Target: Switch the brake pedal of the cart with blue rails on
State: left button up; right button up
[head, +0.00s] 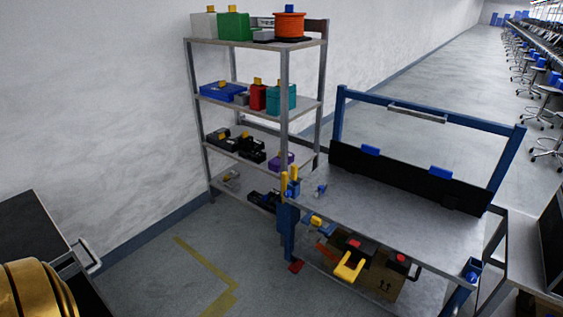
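The cart with blue rails (430,108) stands right of centre. It has blue posts, a grey top (390,215) and a black back panel. A small red piece (295,266) sits low at the foot of its near left blue leg and looks like the brake pedal. It is too small to tell whether it is pressed or raised. The lower right of the cart is partly cut off by the frame. Neither of my grippers is in view.
A grey shelf rack (284,120) with boxes and tools stands behind the cart, near the white wall. Under the cart top are a cardboard box (388,283) and a yellow-handled thing (348,267). A dark surface with a metal handle (85,257) is at lower left. Floor between is clear.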

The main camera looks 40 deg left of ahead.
aim_at(294, 267)
jog(key=u, duration=1.1)
jog(key=i+j, duration=0.45)
jog(key=i, duration=0.15)
jog(key=i+j, duration=0.45)
jog(key=i, duration=0.2)
jog(key=i+j, duration=0.45)
jog(key=i, duration=0.15)
